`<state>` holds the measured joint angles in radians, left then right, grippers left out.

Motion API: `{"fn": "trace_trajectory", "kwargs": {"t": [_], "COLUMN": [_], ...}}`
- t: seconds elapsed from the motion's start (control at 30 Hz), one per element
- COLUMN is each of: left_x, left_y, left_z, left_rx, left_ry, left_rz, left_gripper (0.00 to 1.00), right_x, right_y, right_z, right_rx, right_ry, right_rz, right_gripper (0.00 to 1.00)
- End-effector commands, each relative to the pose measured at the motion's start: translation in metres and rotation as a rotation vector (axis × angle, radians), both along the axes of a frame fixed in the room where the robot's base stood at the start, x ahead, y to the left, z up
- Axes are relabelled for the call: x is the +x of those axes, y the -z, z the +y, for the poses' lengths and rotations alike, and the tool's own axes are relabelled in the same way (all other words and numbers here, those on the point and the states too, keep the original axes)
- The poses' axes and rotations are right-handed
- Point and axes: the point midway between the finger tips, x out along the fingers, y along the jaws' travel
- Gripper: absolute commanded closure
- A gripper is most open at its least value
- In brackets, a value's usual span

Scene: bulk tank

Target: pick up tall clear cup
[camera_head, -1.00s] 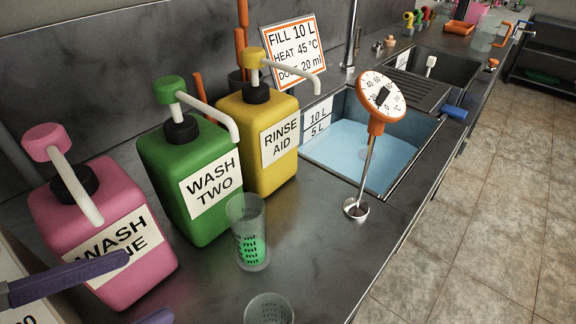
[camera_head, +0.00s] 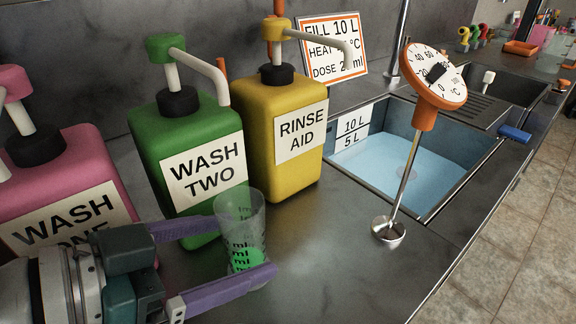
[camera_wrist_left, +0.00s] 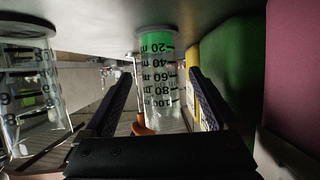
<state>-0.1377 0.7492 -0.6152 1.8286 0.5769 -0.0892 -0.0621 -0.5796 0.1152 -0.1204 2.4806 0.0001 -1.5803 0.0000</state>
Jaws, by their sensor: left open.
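The tall clear cup (camera_head: 242,212) stands upright on the metal counter in front of the WASH TWO bottle, with green liquid at its bottom. In the left wrist view, which is upside down, the cup (camera_wrist_left: 160,85) shows between the two fingers. My left gripper (camera_head: 247,247) is open around the cup's lower part, one purple finger behind it and one in front. The far fingertip is partly hidden by the cup. I cannot tell whether either finger touches it. My right gripper is not in view.
The pink (camera_head: 75,175), green WASH TWO (camera_head: 160,125) and yellow RINSE AID (camera_head: 257,110) bottles stand behind. A dial thermometer (camera_head: 433,80) stands right, by the water-filled sink (camera_head: 440,160). Another clear cup (camera_wrist_left: 30,95) shows in the wrist view. Counter right of the gripper is clear.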

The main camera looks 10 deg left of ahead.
Motion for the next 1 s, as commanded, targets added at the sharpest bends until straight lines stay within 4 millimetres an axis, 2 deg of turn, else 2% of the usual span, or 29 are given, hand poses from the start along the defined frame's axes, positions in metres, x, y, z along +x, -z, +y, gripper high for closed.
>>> {"fn": "trace_trajectory", "kwargs": {"t": [0.3, 0.57, 1.0], "left_x": [0.036, 0.038, 0.038], "left_y": [0.003, 0.004, 0.004], "left_z": [-0.028, -0.030, -0.030], "left_rx": [-0.001, 0.000, -0.001], "left_ry": [0.000, 0.001, 0.001], "left_rz": [-0.003, -0.001, -0.001], "left_gripper": [0.08, 0.08, 0.55], "right_x": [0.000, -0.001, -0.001], "right_y": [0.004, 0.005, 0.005], "right_z": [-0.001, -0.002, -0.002], "right_rx": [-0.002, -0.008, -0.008], "right_ry": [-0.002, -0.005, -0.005], "right_rz": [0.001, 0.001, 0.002], "right_gripper": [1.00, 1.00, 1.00]}}
